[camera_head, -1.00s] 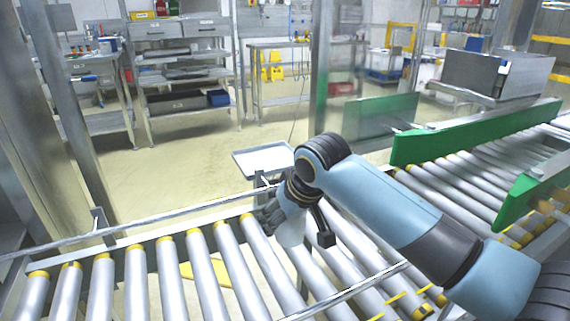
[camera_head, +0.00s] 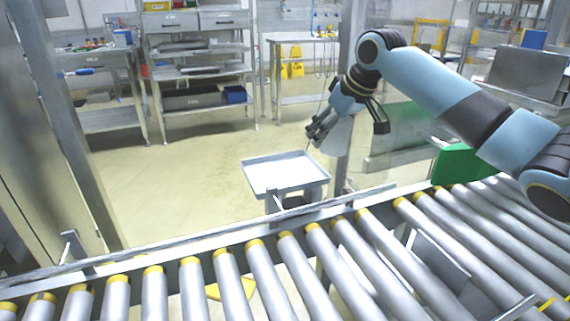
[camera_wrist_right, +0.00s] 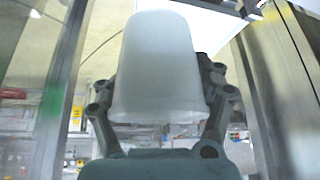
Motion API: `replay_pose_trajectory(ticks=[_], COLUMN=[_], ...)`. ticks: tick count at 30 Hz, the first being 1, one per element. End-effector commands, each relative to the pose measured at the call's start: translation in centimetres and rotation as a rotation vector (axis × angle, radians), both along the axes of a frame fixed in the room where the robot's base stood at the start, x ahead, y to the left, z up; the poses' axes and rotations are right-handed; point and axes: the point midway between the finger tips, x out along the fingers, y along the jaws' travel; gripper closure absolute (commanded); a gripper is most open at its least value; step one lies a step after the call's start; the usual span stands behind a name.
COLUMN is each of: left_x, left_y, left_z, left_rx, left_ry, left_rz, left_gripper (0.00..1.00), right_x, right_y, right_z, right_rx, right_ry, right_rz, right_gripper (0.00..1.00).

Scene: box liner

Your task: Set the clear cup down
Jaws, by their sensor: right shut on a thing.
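The clear cup (camera_wrist_right: 158,65) is a frosted, whitish cup that fills the middle of the right wrist view. My right gripper (camera_wrist_right: 160,95) is shut on it, with one finger on each side. In the head view the cup (camera_head: 336,136) shows faintly beside my right gripper (camera_head: 318,128), in the air to the right of and above the grey tray (camera_head: 262,162). The cup is apart from the tray. My left gripper is in neither view.
The tray stands just beyond the conveyor rail (camera_head: 215,238). The roller conveyor (camera_head: 262,270) crosses the front. A metal post (camera_head: 350,110) rises behind my right gripper. A green panel (camera_head: 460,163) is at the right. Shelves (camera_head: 200,70) stand at the back.

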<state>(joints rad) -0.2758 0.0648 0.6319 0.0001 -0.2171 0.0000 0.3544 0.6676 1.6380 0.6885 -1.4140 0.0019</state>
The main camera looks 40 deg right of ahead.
Motion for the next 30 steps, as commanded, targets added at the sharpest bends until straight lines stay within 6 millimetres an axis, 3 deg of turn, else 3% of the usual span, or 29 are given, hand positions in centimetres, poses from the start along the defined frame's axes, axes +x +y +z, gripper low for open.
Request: replay_pose_trajectory(ticks=[4,10,15,20,24,30], left_x=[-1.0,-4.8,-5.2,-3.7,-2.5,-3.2], left_y=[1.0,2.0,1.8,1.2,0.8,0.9], left_z=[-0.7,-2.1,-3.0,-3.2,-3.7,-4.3], left_rx=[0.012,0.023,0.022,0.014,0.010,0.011], left_ry=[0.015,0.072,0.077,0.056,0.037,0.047], left_rz=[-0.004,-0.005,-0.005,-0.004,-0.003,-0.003], left_gripper=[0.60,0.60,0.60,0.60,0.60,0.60], right_x=[2.2,6.5,9.1,10.0,9.9,9.9], right_y=[1.5,4.0,5.2,5.7,5.7,5.7], right_z=[-1.7,-4.8,-6.6,-7.1,-8.8,-11.1], right_rx=[0.009,0.009,0.004,0.002,0.001,0.001], right_ry=[-0.001,0.001,0.002,0.001,0.003,0.002], right_rz=[0.002,0.002,0.000,0.001,0.001,0.001], right_gripper=[0.48,0.48,0.48,0.49,0.49,0.49])
